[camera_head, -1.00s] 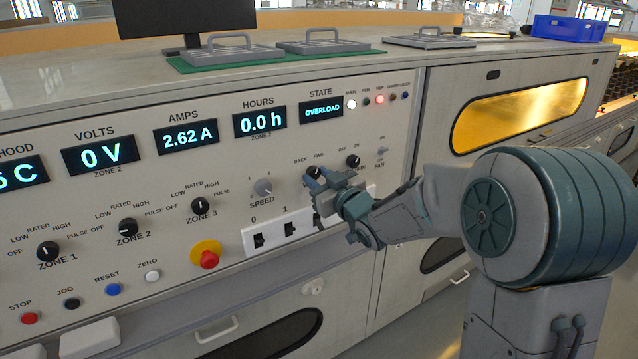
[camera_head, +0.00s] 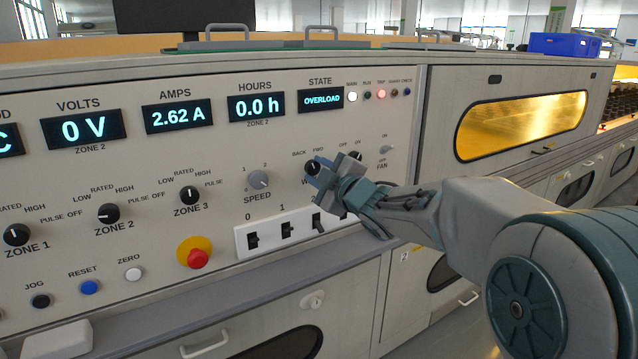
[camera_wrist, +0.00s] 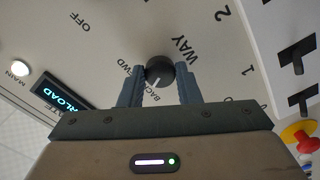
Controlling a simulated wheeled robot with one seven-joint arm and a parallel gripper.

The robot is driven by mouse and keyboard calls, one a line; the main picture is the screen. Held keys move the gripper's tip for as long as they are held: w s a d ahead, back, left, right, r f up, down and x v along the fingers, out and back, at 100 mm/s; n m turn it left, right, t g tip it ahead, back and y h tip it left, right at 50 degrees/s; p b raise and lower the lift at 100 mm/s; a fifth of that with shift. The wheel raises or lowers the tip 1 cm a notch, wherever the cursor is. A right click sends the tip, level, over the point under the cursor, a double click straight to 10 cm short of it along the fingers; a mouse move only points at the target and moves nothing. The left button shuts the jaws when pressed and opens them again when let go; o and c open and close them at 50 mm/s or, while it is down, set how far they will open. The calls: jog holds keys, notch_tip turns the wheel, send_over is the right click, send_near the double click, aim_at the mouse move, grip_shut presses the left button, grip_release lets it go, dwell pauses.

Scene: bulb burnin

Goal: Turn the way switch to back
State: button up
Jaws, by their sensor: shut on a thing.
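The way switch is a round black knob (camera_head: 313,166) on the sloped control panel, below the BACK and FWD labels. In the wrist view the knob (camera_wrist: 160,70) sits between the two fingers of my gripper (camera_wrist: 160,76), which is shut on it. A pale pointer mark on the knob points down toward the lettering near BACK; the fingers partly crowd the labels, so its exact setting is hard to read. In the head view my gripper (camera_head: 318,176) covers the lower right of the knob and part of its WAY label.
The speed knob (camera_head: 258,180) is left of my gripper. A red stop button (camera_head: 197,258) is farther left.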

jog(key=shift+f+n+b, duration=0.1)
jog(key=shift+n+b, duration=0.3)
jog(key=shift+n, duration=0.2)
jog(key=o, duration=1)
jog(key=p+v, duration=0.2)
jog(key=v, duration=1.2)
jog(key=shift+p, duration=0.35)
